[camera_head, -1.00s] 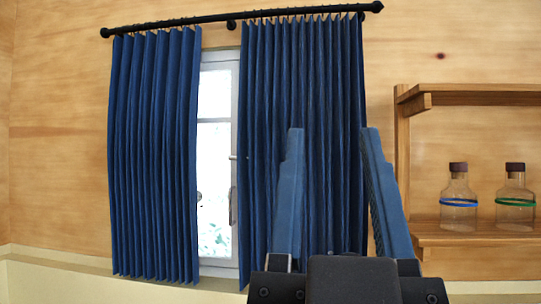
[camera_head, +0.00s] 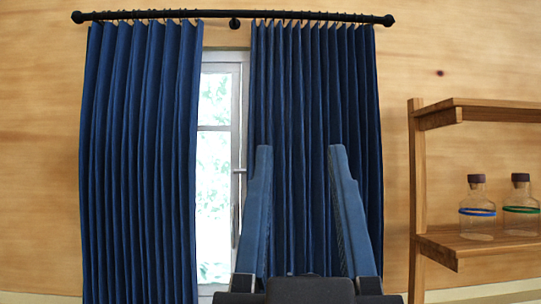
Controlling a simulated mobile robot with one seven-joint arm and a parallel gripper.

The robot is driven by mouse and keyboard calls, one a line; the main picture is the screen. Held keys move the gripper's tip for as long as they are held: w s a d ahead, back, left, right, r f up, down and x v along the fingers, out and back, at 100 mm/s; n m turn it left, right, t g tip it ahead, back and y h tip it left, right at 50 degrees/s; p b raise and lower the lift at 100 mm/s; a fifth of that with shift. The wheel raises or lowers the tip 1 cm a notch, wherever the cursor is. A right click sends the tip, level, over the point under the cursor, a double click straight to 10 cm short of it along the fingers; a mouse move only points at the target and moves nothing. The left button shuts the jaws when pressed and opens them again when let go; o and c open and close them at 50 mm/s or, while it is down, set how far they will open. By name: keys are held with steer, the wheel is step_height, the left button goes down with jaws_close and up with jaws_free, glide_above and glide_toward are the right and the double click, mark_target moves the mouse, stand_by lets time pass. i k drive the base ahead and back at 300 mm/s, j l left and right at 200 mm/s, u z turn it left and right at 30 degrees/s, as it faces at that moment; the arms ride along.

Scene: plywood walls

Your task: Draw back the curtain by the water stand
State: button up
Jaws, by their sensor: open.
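Two blue pleated curtains hang from a black rod (camera_head: 235,16) in front of a white-framed window (camera_head: 216,150). The right curtain (camera_head: 315,90) is on the side of the wooden water stand (camera_head: 416,190). The left curtain (camera_head: 140,150) hangs apart from it, with a strip of window between them. My gripper (camera_head: 299,150) is open, its two blue fingers pointing up in front of the lower right curtain. Only curtain cloth shows between the fingers. I cannot tell whether they touch it.
Two corked bottles, one with a blue band (camera_head: 477,210) and one with a green band (camera_head: 520,208), stand on the stand's lower shelf. Bare plywood wall lies between the right curtain and the stand.

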mark_target(193, 38)
steer(key=j+z, duration=0.25)
steer(key=j, duration=1.05)
steer(key=i+l+u, duration=0.5)
steer(key=l, duration=0.2)
steer(key=l+u, duration=0.25)
steer(key=i+l+u, duration=0.25)
steer(key=l, duration=0.3)
steer(key=i+u, duration=0.3)
steer(key=i+l+u, duration=0.2)
steer(key=i+u, duration=0.15)
